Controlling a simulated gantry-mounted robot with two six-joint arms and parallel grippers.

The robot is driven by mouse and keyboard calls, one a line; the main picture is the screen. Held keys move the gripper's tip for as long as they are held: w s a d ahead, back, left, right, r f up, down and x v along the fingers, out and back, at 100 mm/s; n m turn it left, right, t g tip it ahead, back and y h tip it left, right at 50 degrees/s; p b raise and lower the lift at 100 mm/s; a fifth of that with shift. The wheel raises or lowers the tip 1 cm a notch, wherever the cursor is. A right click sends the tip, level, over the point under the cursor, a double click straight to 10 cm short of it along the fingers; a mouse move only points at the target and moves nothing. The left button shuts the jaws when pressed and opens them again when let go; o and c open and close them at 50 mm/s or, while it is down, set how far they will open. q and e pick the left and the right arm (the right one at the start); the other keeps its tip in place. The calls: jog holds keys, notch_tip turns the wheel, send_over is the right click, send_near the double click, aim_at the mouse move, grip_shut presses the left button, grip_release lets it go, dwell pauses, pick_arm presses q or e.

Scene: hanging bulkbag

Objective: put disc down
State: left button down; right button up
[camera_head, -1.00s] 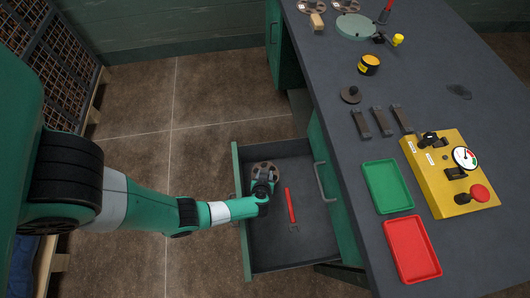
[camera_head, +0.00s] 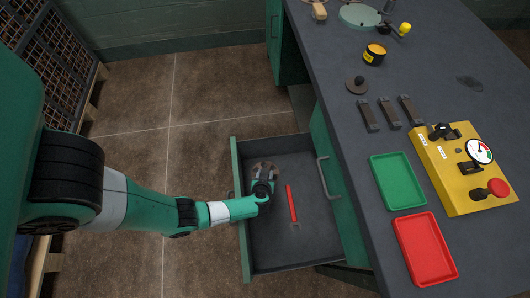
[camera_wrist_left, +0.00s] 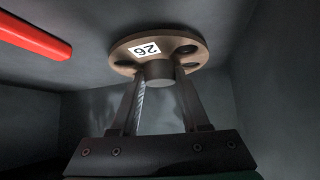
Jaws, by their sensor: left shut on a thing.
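The brown disc (camera_head: 263,167) is in the open drawer (camera_head: 287,255) of the bench, partly hidden by my left gripper (camera_head: 264,186). In the left wrist view the disc (camera_wrist_left: 160,42) shows a white label reading 26, several dark holes and a round central hub. The fingers of my left gripper (camera_wrist_left: 160,73) are shut on that hub. Whether the disc touches the drawer floor cannot be told. My right gripper is not in view.
A red-handled wrench (camera_head: 291,205) lies in the drawer right of the disc. On the bench are a green tray (camera_head: 397,181), a red tray (camera_head: 426,249), a yellow panel (camera_head: 460,170) and several dark bars. The drawer's front part is clear.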

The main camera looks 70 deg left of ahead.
pick_arm(q)
jog(key=shift+f, duration=0.4)
jog(key=shift+c, duration=1.6)
grip_release()
jog(key=p+v, duration=0.8)
jog(key=v, duration=0.3)
jog(key=shift+d+r+p, duration=0.2)
jog(key=shift+p, duration=0.15)
